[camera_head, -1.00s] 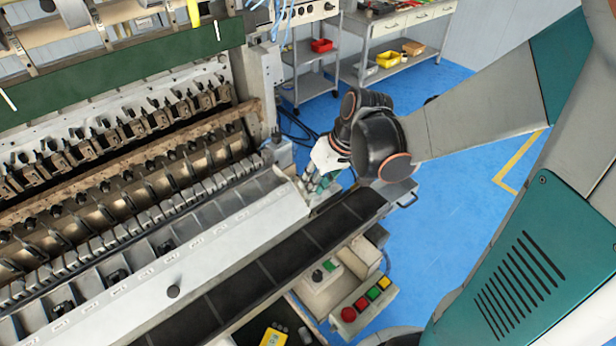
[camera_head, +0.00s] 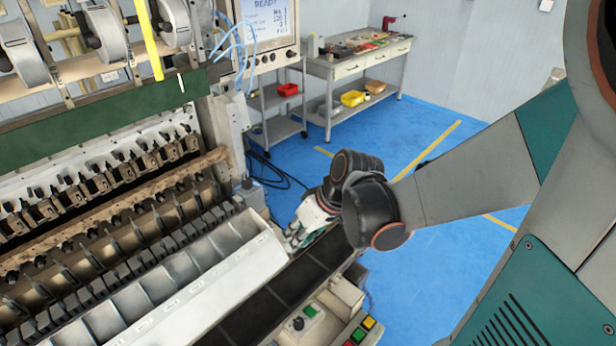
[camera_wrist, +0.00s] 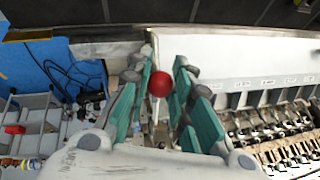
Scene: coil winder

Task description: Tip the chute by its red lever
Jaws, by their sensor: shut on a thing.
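The chute (camera_head: 190,296) is a long light-grey trough with a labelled front wall and a row of compartments that look empty from here. It runs along the front of the winder, and its labelled wall also shows in the wrist view (camera_wrist: 265,58). The red lever's ball knob (camera_wrist: 160,84) sits between my teal finger pads in the wrist view, beyond the chute's end. My gripper (camera_wrist: 164,68) is shut on the lever. In the head view my gripper (camera_head: 293,238) is at the chute's right end, and its wrist hides the lever there.
A dark segmented belt (camera_head: 262,305) runs along the chute's near side. A control box with coloured buttons (camera_head: 358,336) stands in front of it. A grey trolley (camera_head: 277,128) and a workbench (camera_head: 345,72) stand behind. Blue floor (camera_head: 440,265) is open to the right.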

